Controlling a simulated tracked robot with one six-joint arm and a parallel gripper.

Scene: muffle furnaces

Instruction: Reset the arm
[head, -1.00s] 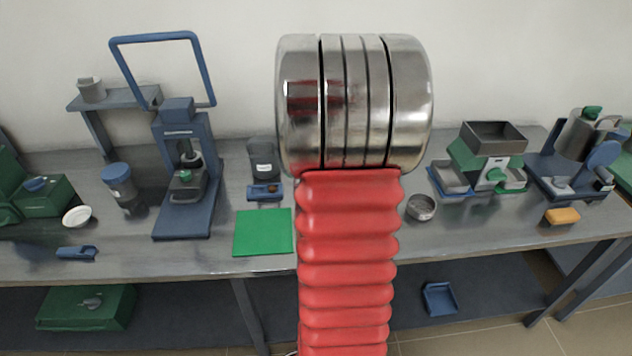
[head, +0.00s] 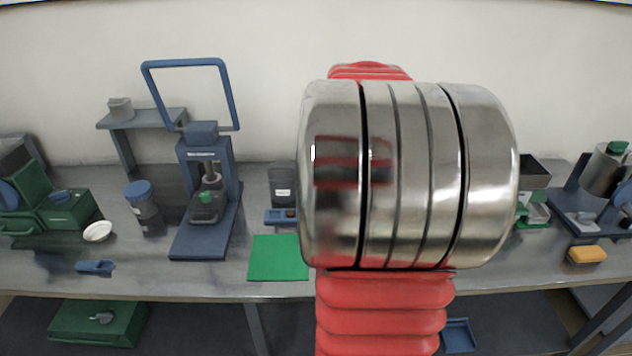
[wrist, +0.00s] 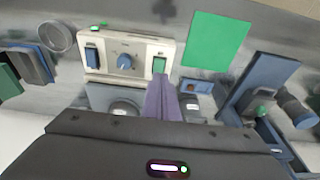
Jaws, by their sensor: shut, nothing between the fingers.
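My arm fills the middle of the head view, with a large steel joint and red ribbed sleeve; my gripper is hidden there. In the wrist view my gripper (wrist: 162,98) shows as narrow purple-grey fingers, shut with nothing between them, in front of the dark gripper body. Past the fingertips lies a cream control panel (wrist: 143,50) with a blue knob and coloured switches. Whether the fingers touch anything cannot be told.
A blue press (head: 205,195) stands left of my arm, beside a green mat (head: 278,257), also in the wrist view (wrist: 215,40). A white dish (head: 97,231) lies further left. A yellow block (head: 587,254) lies right. My arm hides the bench middle.

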